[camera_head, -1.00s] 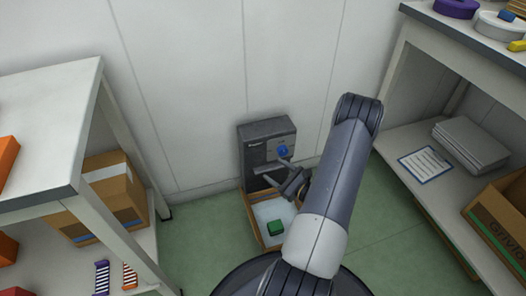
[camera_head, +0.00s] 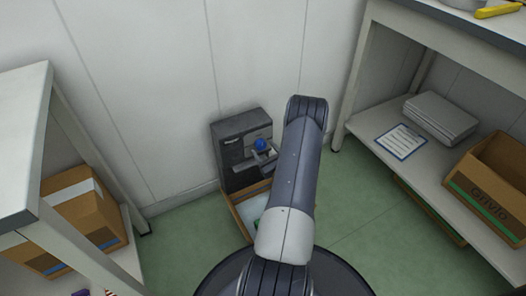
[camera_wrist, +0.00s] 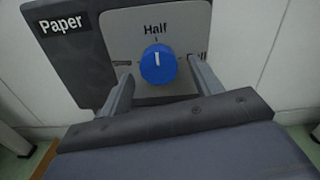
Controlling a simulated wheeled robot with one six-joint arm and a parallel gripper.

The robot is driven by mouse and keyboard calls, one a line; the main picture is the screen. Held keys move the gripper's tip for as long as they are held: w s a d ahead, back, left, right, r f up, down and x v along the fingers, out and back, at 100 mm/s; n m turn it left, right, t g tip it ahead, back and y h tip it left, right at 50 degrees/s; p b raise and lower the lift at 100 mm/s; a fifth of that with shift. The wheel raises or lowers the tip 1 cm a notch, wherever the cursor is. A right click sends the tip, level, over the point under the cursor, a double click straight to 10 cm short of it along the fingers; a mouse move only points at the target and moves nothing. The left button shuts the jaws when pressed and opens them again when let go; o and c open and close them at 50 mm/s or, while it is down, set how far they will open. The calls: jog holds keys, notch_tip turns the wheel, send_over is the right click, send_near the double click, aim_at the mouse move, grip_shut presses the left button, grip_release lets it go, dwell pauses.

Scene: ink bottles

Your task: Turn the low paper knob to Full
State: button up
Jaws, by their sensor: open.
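The paper knob is a round blue dial (camera_wrist: 158,65) on a grey panel of a dark box labelled "Paper" (camera_wrist: 62,25). Its white mark points up at "Half" in the wrist view; "Full" is printed at the right, partly hidden by a finger. The blue knob (camera_head: 261,144) also shows low by the wall in the head view. My gripper (camera_wrist: 158,80) is open, with one finger on each side of the knob. A gap shows between each finger and the knob in the wrist view; whether the tips reach its depth I cannot tell.
A cardboard tray (camera_head: 238,216) lies on the floor below the box, with a green thing partly hidden by my arm. A table (camera_head: 25,150) stands at the left.

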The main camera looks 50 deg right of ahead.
jog(key=shift+w+d, duration=0.2)
jog(key=shift+w, duration=0.5)
jog(key=shift+c, duration=0.5)
jog(key=c, duration=0.9)
